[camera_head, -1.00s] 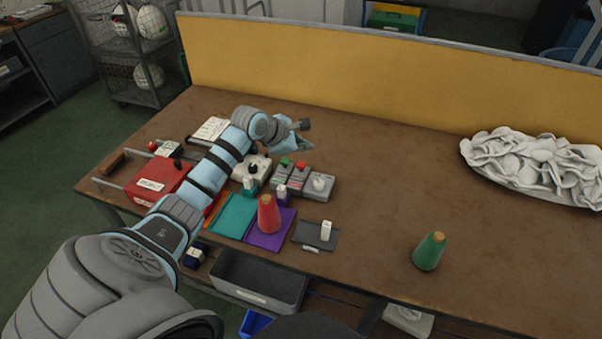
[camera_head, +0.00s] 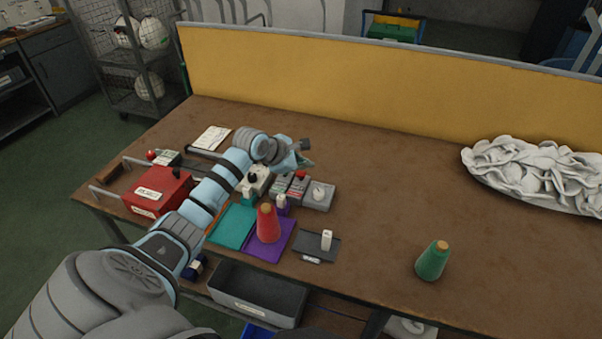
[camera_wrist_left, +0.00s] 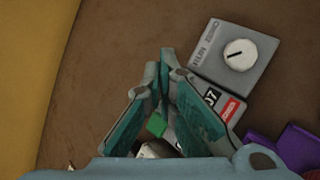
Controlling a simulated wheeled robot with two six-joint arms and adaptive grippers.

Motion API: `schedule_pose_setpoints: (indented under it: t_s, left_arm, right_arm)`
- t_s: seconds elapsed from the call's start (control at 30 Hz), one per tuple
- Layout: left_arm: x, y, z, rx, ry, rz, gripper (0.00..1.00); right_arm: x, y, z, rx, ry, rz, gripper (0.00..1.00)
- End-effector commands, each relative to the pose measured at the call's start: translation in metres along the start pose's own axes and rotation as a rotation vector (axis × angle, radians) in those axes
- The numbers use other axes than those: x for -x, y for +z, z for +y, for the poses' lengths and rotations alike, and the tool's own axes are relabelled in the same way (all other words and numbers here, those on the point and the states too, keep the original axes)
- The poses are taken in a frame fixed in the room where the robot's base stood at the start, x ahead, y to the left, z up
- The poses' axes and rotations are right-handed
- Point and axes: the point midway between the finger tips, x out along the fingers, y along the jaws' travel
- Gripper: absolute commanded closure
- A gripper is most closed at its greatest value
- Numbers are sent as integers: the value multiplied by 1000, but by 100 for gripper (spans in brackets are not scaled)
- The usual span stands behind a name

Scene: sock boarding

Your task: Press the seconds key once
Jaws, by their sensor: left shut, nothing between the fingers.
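My left gripper (camera_head: 308,163) is shut and empty, just above the back of the small grey counter boxes (camera_head: 289,189). In the left wrist view its closed fingertips (camera_wrist_left: 165,70) hang over this area. A red part (camera_head: 301,174) tops one box; in the wrist view a red patch with white writing (camera_wrist_left: 230,108) shows beside a "07" display (camera_wrist_left: 211,97). A green key (camera_wrist_left: 157,125) shows between the fingers. I cannot read which key is the seconds key. The fingers hide part of the boxes. My right gripper is not in view.
A grey dial box (camera_head: 318,195) with a white knob stands right of the counters. A red cone (camera_head: 267,223) stands on a purple mat (camera_head: 273,246) in front. The table's middle is clear.

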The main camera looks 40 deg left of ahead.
Motion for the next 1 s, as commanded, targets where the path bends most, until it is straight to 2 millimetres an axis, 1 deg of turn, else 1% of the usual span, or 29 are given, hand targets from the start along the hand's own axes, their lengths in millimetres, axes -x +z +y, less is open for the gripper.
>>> schedule_pose_setpoints:
  t_s: [0.67,0.9,1.0]
  left_arm:
    - [0,0,0,0,0,0,100]
    - [-3,-2,-3,0,-1,0,100]
    - [-5,-4,-4,0,0,0,100]
  right_arm:
    - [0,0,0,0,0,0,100]
    - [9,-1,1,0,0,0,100]
    - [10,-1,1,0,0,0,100]
